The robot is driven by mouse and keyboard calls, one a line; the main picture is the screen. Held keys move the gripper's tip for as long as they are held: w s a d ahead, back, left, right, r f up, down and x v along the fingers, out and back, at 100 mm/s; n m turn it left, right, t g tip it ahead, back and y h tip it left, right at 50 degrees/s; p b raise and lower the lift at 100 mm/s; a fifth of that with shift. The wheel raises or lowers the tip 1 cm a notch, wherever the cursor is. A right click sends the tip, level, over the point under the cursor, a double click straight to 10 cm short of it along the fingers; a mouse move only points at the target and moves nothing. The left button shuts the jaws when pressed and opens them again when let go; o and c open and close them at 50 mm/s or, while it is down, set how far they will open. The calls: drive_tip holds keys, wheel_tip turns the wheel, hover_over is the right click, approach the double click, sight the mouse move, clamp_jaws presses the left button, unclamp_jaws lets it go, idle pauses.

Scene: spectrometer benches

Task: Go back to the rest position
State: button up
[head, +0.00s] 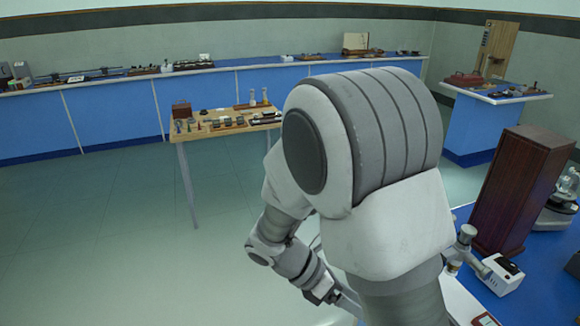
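My arm fills the middle of the head view, with its large white and grey shoulder nearest the camera. The forearm bends down to the left and then back to the right, low in the view. My gripper (343,299) shows only in part at the lower middle, beside the upper arm. The arm hides its fingertips, so I cannot tell whether it is open or shut, or whether it holds anything.
A blue-topped bench (548,292) at the lower right, close to my arm, bears a tall dark wooden cabinet (520,190), a white device (502,275) and a microscope (562,205). A small wooden table (180,136) with instruments stands behind. The floor (110,250) at left is clear.

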drive_tip(key=s+r+m+t+y, duration=0.3)
drive_tip(key=r+m, duration=0.5)
drive_tip(key=m, duration=0.3)
drive_tip(key=s+r+m+t+y, duration=0.4)
drive_tip(key=r+m+y, duration=0.3)
drive_tip(key=r+m, duration=0.2)
drive_tip(key=shift+s+d+m+t, duration=0.3)
drive_tip(key=shift+s+m, duration=0.45)
drive_tip(key=shift+m, duration=0.45)
